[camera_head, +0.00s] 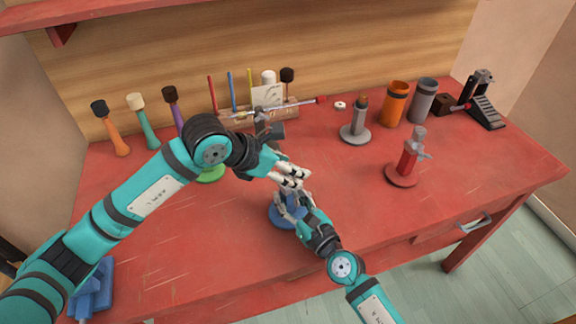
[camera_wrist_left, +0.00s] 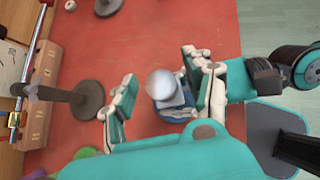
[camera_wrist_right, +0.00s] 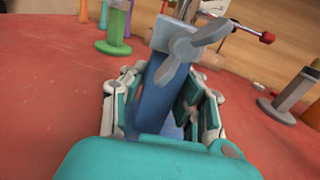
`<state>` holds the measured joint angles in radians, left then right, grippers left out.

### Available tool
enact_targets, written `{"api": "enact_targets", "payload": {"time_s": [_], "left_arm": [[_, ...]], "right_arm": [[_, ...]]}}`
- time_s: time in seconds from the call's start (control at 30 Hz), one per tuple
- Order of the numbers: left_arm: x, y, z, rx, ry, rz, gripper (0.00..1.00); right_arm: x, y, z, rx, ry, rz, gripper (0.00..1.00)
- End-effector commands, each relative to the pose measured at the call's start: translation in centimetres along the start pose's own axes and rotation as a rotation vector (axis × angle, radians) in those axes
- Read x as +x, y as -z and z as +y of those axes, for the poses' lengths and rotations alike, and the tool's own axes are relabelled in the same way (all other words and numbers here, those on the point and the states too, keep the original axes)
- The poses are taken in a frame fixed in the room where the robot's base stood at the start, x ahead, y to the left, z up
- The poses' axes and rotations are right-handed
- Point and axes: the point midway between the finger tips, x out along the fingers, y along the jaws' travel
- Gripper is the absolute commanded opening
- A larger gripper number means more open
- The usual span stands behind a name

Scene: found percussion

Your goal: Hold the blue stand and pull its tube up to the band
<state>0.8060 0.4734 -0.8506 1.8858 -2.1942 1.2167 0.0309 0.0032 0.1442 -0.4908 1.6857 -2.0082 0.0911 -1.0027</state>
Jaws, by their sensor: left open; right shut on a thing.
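The blue stand has a round base (camera_head: 282,216) on the table's front middle; its upper part is largely hidden by my grippers in the head view. My right gripper (camera_head: 287,208) is shut around its blue post (camera_wrist_right: 160,97). A grey collar with a wing screw (camera_wrist_right: 192,43) sits atop the post in the right wrist view. My left gripper (camera_head: 291,176) is open above the stand. In the left wrist view its fingers are on both sides of the tube's pale round top (camera_wrist_left: 162,84), apart from it. I cannot make out the band.
A red stand (camera_head: 408,162) and a grey stand (camera_head: 357,125) stand right of my grippers. Orange (camera_head: 394,104) and grey (camera_head: 423,99) cups and a pedal (camera_head: 484,105) are at the back right. A wooden rack (camera_head: 230,121) and several mallets line the back.

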Motion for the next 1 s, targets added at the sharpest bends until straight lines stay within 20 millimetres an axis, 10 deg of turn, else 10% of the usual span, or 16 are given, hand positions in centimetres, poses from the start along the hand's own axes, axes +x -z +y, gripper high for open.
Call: {"api": "enact_targets", "payload": {"time_s": [0.43, 1.0], "left_arm": [[0.0, 0.0, 0.0, 0.000, -0.001, 0.000, 0.00], [-2.1, -2.1, 0.2, 0.002, -0.005, -0.002, 0.00]], "right_arm": [[0.0, 0.0, 0.0, -0.001, 0.000, 0.000, 0.00], [0.0, 0.1, 0.0, -0.001, 0.000, 0.001, 0.00]]}}
